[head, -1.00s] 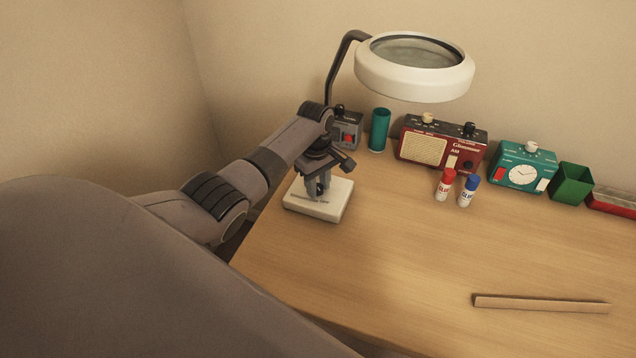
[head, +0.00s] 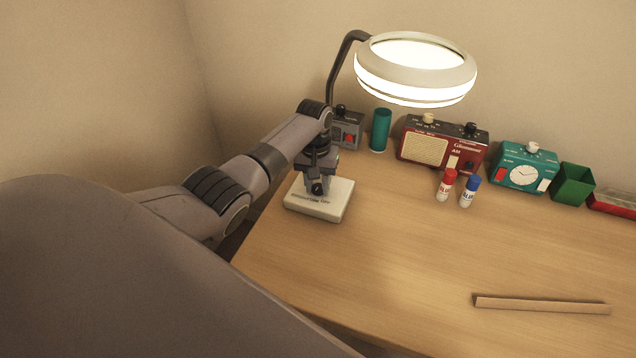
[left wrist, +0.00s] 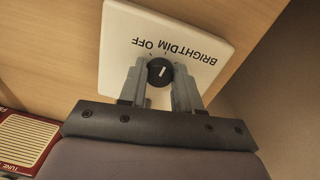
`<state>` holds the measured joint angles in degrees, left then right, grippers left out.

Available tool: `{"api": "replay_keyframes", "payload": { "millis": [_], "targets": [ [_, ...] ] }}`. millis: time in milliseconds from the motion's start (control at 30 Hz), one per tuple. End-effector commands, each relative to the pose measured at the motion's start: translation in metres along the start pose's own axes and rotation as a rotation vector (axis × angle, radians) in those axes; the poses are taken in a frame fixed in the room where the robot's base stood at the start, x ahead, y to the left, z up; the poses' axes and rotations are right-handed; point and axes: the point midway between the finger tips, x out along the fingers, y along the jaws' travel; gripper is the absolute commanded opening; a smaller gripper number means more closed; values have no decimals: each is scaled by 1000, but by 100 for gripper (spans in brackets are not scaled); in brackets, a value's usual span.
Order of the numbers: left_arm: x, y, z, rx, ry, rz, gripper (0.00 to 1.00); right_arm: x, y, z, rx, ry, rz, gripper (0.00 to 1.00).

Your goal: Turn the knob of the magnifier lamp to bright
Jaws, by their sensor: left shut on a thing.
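The magnifier lamp has a white square base (head: 322,211) on the desk's left part, a dark curved arm (head: 338,66) and a round white head (head: 417,92). Its ring glows bright white. The black knob (left wrist: 160,71) with a white pointer line sits on the base, beside the printed words OFF, DIM and BRIGHT. I cannot tell which word the pointer marks. My left gripper (head: 316,187) reaches down over the base; in the left wrist view its fingers (left wrist: 161,78) are shut on the knob's sides. My right gripper is not in view.
Behind the base stand a grey box with a red switch (head: 347,133), a teal cup (head: 379,131) and a red radio (head: 425,145). A wooden strip (head: 541,304) lies in front.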

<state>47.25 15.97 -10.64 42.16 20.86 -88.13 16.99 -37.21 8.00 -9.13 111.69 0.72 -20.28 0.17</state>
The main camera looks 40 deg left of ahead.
Motion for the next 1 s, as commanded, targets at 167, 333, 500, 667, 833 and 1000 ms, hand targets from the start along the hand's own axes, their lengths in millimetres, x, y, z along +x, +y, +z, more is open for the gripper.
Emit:
{"api": "replay_keyframes", "payload": {
  "millis": [167, 333, 500, 667, 833, 1000],
  "targets": [
    [-2, -1, -2, 168, -3, 0, 2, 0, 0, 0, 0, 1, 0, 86],
    [-2, -1, -2, 328, -9, -1, 2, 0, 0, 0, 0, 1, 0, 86],
    [-2, -1, -3, 478, -13, -1, 2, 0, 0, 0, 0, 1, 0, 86],
    [-2, -1, -3, 597, -17, -1, 2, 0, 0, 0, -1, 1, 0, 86],
    [-2, -1, -3, 692, -21, -2, 2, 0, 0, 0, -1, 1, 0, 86],
    [-2, -1, -3, 752, -23, -2, 2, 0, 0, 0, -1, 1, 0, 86]
  ]
}}
